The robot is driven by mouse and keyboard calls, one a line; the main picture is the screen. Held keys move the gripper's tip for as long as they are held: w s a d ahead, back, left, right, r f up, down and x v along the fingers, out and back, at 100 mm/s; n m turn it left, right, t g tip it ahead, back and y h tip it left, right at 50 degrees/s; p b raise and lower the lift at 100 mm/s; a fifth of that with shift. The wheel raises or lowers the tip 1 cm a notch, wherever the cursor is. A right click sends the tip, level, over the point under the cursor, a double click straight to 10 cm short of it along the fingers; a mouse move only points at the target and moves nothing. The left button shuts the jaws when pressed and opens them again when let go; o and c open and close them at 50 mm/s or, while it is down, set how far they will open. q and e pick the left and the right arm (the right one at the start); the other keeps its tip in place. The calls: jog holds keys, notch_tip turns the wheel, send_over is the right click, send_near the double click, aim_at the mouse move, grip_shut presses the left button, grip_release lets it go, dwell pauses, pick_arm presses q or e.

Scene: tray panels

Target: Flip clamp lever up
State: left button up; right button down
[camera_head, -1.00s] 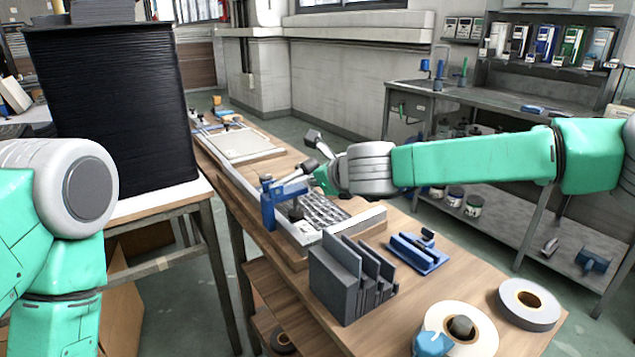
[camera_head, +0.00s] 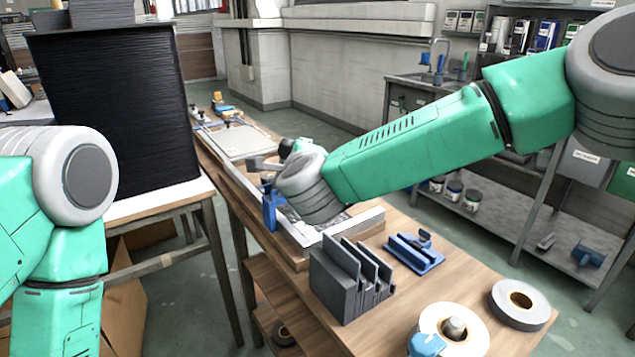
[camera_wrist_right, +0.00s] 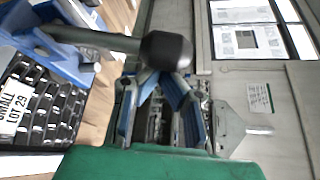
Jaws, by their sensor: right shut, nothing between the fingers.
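The blue clamp (camera_head: 269,209) stands at the left edge of the tray on the workbench. It also shows in the right wrist view (camera_wrist_right: 66,52). Its lever (camera_wrist_right: 95,39) is a dark rod with a black knob (camera_wrist_right: 166,51), reaching right from the clamp in that view. My right gripper (camera_wrist_right: 162,79) is shut and empty, its blue-padded fingers converging just below the knob. I cannot tell whether they touch it.
A grey slotted block (camera_head: 347,283), a blue fixture (camera_head: 414,252) and tape rolls (camera_head: 523,303) stand on the near workbench. A tall black stack (camera_head: 115,110) stands left. A dark keyed or gridded panel (camera_wrist_right: 40,105) lies beside the clamp.

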aim_at(284, 148)
jog(key=shift+s+a+r+n+t, duration=0.35)
jog(key=shift+s+a+n+t, duration=0.15)
jog(key=shift+a+n, duration=0.3)
jog(key=shift+s+a+r+n+t, duration=0.35)
jog(key=shift+a+n+t, duration=0.2)
jog(key=shift+n, duration=0.35)
